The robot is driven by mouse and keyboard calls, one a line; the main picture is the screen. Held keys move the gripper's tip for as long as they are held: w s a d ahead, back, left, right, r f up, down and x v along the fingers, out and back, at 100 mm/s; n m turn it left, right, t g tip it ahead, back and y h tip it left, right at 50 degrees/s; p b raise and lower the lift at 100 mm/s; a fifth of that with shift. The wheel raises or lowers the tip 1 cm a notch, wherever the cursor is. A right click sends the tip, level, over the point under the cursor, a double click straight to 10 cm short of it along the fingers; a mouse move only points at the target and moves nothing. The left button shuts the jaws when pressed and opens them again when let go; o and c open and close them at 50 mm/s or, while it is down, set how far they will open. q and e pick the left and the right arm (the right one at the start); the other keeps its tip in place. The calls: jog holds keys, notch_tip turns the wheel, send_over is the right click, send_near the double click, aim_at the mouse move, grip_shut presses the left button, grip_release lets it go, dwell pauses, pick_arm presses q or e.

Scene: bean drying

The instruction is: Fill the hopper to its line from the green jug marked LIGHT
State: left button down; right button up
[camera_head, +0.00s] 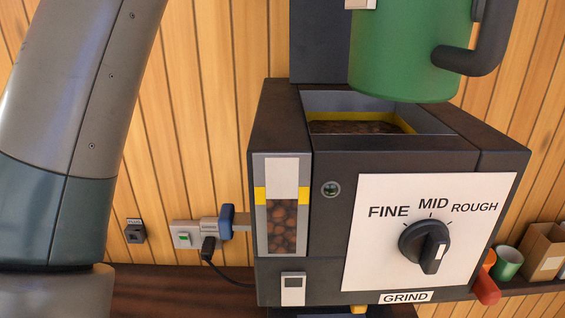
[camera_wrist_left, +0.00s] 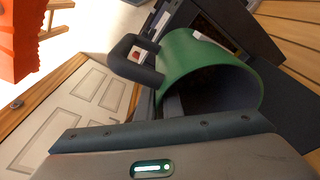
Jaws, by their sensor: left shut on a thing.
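The green jug (camera_head: 408,50) hangs above the hopper (camera_head: 320,103) at the top of the head view, its dark handle to the right. Its top is cut off and no LIGHT mark is readable. In the left wrist view, the jug (camera_wrist_left: 205,62) shows its open mouth. My left gripper (camera_wrist_left: 160,130) is shut on the jug; its fingertips are not clearly visible. The hopper holds dark contents below a yellow band. In the front window (camera_head: 282,228), brown beans reach about the lower edge of the yellow marks. My right gripper is not in view.
The grinder's dial (camera_head: 425,246) points downward, away from the FINE, MID and ROUGH labels. A plug and socket (camera_head: 187,236) are at its left. A shelf at right holds a green cup (camera_head: 507,263) and a cardboard box (camera_head: 542,250). A wooden wall stands behind.

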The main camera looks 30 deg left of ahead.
pick_arm(q)
jog(key=shift+r, duration=0.1)
jog(key=shift+s+d+r, duration=0.25)
jog(key=shift+s+r, duration=0.25)
jog(key=shift+s, duration=0.3)
jog(key=shift+s+d+r, duration=0.25)
jog(key=shift+s+r, duration=0.2)
jog(key=shift+s, duration=0.4)
jog(key=shift+s+d+r, duration=0.25)
jog(key=shift+s+r, duration=0.25)
jog(key=shift+s, duration=0.3)
jog(key=shift+w, duration=0.1)
